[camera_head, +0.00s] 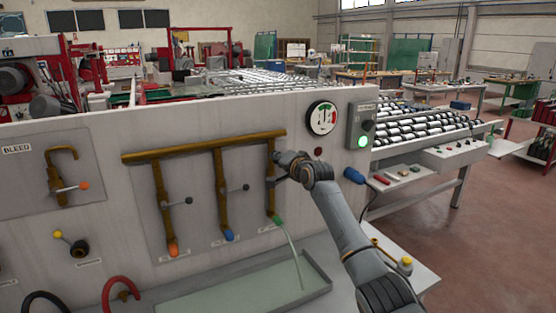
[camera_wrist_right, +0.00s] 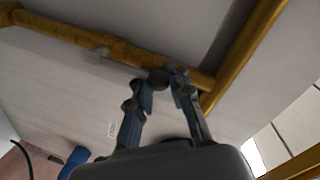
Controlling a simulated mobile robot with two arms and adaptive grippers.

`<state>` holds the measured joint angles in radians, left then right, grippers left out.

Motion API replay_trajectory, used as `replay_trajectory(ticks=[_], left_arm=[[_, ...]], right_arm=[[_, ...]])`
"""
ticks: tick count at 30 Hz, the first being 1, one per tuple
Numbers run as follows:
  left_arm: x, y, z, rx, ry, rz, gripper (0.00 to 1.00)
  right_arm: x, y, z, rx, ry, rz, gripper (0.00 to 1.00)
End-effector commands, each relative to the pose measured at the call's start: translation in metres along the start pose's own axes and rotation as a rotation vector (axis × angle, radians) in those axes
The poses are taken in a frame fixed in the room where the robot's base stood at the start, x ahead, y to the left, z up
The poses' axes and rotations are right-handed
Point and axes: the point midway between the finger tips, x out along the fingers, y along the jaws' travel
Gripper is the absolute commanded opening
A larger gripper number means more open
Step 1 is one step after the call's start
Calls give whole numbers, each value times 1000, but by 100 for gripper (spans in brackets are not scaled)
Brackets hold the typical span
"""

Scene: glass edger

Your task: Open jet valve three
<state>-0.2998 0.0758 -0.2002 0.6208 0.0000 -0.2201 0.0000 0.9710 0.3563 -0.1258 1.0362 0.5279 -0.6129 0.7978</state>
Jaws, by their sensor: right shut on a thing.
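A brass pipe manifold (camera_head: 205,145) on the pale panel has three drop pipes. The left one ends in an orange tip (camera_head: 173,250) and the middle one in a blue tip (camera_head: 228,235), each with a small dark-knobbed lever. The right drop pipe (camera_head: 270,190), jet three, ends in a green tip (camera_head: 278,220); a thin pale stream (camera_head: 292,254) runs from it into the tray. My right gripper (camera_head: 281,168) is at this pipe, shut on the valve three lever, which it mostly hides. In the wrist view the fingertips (camera_wrist_right: 166,75) close beside the yellow pipe (camera_wrist_right: 110,45). My left gripper is out of view.
A shallow tray (camera_head: 245,283) lies below the pipes. A round gauge (camera_head: 322,118) and a control box with a lit green button (camera_head: 362,142) are at the panel's right. A bleed pipe (camera_head: 62,175) is at the left. A roller conveyor (camera_head: 425,125) stands beyond.

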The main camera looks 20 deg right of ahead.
Motion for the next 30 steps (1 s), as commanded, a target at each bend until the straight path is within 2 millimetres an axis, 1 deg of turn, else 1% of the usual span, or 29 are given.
replay_trajectory(ticks=[1,8,9,14,30], left_arm=[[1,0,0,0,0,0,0],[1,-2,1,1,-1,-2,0],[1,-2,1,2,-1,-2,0],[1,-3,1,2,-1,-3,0],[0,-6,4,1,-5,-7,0]], right_arm=[[3,13,18,2,-32,25,0],[3,13,18,1,-32,26,0],[3,13,18,1,-32,26,20],[3,13,17,1,-31,25,52],[0,8,8,-2,-16,16,52]])
